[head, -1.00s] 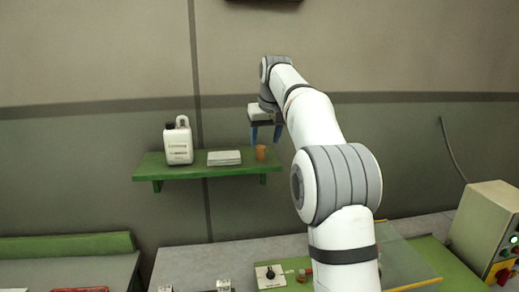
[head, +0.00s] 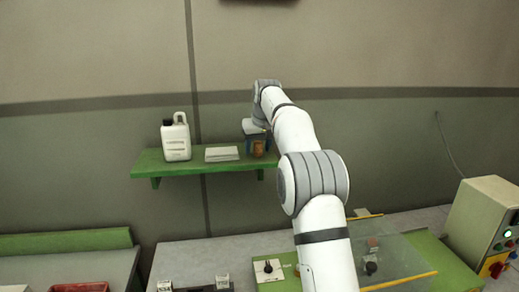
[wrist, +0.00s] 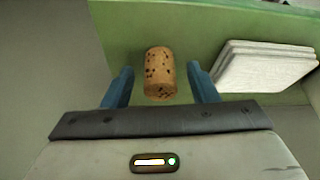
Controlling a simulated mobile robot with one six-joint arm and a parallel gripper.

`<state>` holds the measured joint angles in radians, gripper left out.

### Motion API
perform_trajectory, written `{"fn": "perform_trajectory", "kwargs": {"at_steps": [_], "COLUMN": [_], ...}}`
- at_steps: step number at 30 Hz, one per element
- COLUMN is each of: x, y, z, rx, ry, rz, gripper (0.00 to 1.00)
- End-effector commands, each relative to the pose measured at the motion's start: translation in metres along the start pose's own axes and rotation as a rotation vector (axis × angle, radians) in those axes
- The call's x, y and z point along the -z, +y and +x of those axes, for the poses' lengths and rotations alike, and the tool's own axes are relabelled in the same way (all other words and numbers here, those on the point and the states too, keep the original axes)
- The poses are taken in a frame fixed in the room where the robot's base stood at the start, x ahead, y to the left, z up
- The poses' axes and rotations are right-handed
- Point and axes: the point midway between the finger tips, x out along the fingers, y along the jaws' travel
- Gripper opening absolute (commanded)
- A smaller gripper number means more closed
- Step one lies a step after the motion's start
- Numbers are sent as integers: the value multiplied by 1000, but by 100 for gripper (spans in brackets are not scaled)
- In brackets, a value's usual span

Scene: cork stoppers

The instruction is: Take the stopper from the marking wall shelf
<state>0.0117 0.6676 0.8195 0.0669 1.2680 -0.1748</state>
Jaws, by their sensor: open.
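The cork stopper (wrist: 160,68) is tan with dark specks and stands on the green wall shelf (wrist: 125,22). In the head view the stopper (head: 258,149) is near the right end of the shelf (head: 160,163), partly covered by my gripper. My gripper (wrist: 161,86) is open, with one blue finger on each side of the stopper. In the wrist view there are gaps between the stopper and both fingers. In the head view my gripper (head: 257,146) is low over the shelf.
A white stack of flat sheets or pads (head: 222,154) lies left of the stopper; it also shows close by the right finger in the wrist view (wrist: 265,65). A white jug (head: 176,140) stands further left. The wall is behind the shelf. A bench with a control box (head: 487,225) is below.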

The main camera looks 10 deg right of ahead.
Motion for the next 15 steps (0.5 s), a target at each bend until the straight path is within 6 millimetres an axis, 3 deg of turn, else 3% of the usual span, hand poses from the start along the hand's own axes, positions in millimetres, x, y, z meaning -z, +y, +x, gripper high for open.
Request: {"fn": "perform_trajectory", "kwargs": {"at_steps": [6, 15], "x": [0, 0], "y": [0, -1], "z": [1, 1], "rx": [0, 0], "ry": [1, 1], "rz": [-1, -1], "gripper": [53, 30]}}
